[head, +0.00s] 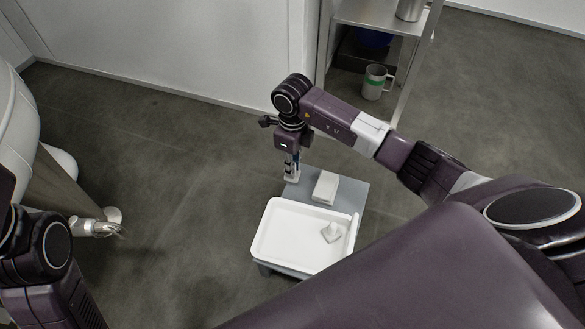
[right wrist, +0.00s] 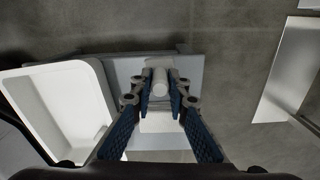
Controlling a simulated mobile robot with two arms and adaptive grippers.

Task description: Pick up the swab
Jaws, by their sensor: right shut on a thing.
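My right gripper (head: 291,178) points down over the grey stand, behind the white tray's far edge. In the right wrist view its two blue-padded fingers (right wrist: 161,93) are shut on a pale, round-ended thing, which I take for the swab (right wrist: 160,75). Its lower part is hidden, so I cannot tell whether it touches the stand. Part of my left arm shows at the lower left of the head view, but its gripper is out of view.
A white block (head: 326,187) sits right of the gripper on the grey stand (head: 353,190). A metal shelf (head: 378,16) with a green-banded mug (head: 375,82) stands behind. A tank fitting (head: 92,227) is at left.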

